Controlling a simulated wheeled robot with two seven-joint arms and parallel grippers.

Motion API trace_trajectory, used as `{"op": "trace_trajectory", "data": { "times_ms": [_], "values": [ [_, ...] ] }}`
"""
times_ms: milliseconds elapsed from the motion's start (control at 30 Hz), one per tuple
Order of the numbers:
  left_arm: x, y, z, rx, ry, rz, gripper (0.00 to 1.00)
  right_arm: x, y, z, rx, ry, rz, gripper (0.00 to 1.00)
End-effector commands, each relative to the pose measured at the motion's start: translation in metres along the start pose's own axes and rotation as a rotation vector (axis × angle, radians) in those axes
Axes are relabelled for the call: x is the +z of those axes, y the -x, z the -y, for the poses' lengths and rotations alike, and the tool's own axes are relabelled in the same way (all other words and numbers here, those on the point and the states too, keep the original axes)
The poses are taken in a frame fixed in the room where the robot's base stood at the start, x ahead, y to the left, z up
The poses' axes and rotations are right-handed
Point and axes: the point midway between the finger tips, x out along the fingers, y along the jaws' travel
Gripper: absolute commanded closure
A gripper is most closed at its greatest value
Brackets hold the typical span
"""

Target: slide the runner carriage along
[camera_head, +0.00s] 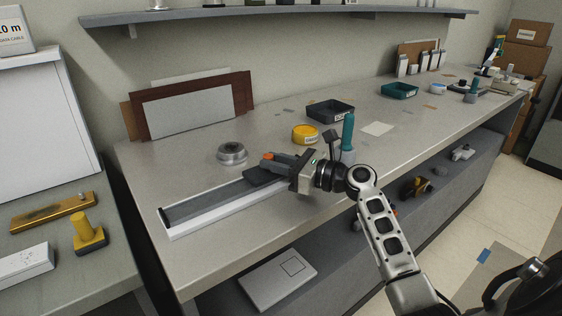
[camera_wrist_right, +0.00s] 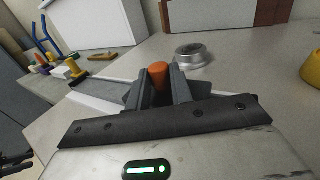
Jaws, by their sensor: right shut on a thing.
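The runner carriage is a dark block (camera_head: 258,176) with an orange knob (camera_head: 268,156) on top. It sits on a white and grey rail (camera_head: 205,206) lying along the front of the bench, near the rail's right end. My right gripper (camera_head: 278,161) reaches in from the right and is shut on the carriage's knob. In the right wrist view the orange knob (camera_wrist_right: 159,69) stands between the two dark fingers, with the rail (camera_wrist_right: 100,90) behind. The carriage body is partly hidden by the fingers. My left gripper is not in view.
A round metal piece (camera_head: 232,152) stands just behind the rail. A yellow tub (camera_head: 305,134), a dark tray (camera_head: 330,110) and a teal-handled tool (camera_head: 347,132) stand to the right. The rail left of the carriage is clear.

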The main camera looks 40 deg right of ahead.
Motion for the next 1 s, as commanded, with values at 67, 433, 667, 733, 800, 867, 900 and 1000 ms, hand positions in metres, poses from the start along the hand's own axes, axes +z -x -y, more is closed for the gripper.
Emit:
{"op": "trace_trajectory", "data": {
  "times_ms": [67, 433, 667, 733, 800, 867, 900, 1000],
  "values": [
    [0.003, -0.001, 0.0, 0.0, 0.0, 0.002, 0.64, -0.003, 0.004, 0.006, -0.003, 0.0, -0.005, 0.98],
    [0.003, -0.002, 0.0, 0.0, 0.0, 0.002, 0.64, -0.001, 0.008, 0.014, -0.002, -0.001, -0.003, 0.98],
    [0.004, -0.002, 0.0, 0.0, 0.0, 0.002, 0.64, -0.001, 0.009, 0.015, -0.003, -0.001, -0.002, 0.98],
    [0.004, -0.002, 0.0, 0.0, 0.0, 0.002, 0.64, -0.001, 0.01, 0.018, -0.003, 0.0, -0.002, 0.98],
    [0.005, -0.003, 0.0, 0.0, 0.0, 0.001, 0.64, -0.001, 0.012, 0.021, -0.004, 0.0, -0.003, 0.98],
    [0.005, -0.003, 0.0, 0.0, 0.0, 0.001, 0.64, -0.002, 0.013, 0.025, -0.004, -0.001, -0.002, 0.98],
    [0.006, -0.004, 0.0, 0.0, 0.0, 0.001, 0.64, -0.002, 0.015, 0.027, -0.004, -0.001, -0.002, 0.98],
    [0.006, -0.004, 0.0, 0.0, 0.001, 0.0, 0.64, -0.001, 0.018, 0.033, -0.003, 0.0, -0.002, 0.98]
  ]
}}
